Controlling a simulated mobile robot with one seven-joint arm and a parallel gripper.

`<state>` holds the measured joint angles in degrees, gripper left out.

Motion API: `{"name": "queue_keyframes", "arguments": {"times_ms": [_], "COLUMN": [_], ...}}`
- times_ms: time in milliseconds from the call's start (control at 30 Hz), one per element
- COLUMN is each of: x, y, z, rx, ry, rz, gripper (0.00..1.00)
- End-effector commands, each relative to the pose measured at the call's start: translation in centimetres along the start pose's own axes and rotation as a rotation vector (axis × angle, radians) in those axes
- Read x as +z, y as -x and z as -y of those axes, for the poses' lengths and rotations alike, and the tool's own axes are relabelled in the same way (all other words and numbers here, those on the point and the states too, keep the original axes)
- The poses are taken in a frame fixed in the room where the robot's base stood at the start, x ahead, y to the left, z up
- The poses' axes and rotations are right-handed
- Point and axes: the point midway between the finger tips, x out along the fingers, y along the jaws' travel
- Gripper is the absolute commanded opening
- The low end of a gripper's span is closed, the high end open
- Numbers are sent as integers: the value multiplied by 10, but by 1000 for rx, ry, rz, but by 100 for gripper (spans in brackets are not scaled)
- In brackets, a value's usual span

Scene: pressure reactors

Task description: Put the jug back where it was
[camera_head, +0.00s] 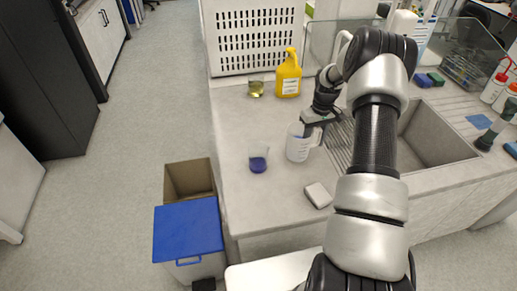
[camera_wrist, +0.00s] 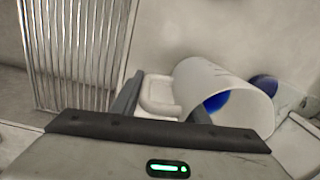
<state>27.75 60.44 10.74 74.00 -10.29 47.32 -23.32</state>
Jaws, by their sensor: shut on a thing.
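The jug (camera_head: 298,146) is white and translucent, near the left end of the draining ridges on the counter. In the wrist view the jug (camera_wrist: 225,92) shows its open mouth and blue inside, with its handle toward my gripper. My gripper (camera_head: 316,120) is shut on the jug's handle; in the wrist view the fingers (camera_wrist: 165,108) reach to either side of the handle. The jug looks about upright in the head view. I cannot tell whether its base touches the counter.
A beaker of blue liquid (camera_head: 258,160) stands left of the jug. A white block (camera_head: 318,195) lies near the front edge. A yellow bottle (camera_head: 288,75) and a beaker of yellowish liquid (camera_head: 256,88) stand behind. The sink (camera_head: 435,135) is to the right. A blue-lidded bin (camera_head: 188,232) stands on the floor.

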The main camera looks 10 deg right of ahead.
Motion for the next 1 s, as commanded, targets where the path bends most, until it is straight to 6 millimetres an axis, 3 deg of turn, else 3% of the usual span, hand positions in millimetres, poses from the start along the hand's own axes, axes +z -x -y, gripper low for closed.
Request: {"name": "queue_keyframes", "arguments": {"times_ms": [167,400,533,633,833,1000], "x": [4,28,39,42,43,42], "y": [14,66,81,74,40,26], "z": [-6,-13,-12,-12,-13,-14], "rx": [2,2,0,-2,-2,-1], "ry": [-19,-73,-89,-94,-94,-94], "rz": [-8,-12,-8,-4,-4,-6], "gripper": [0,0,0,0,0,0]}}
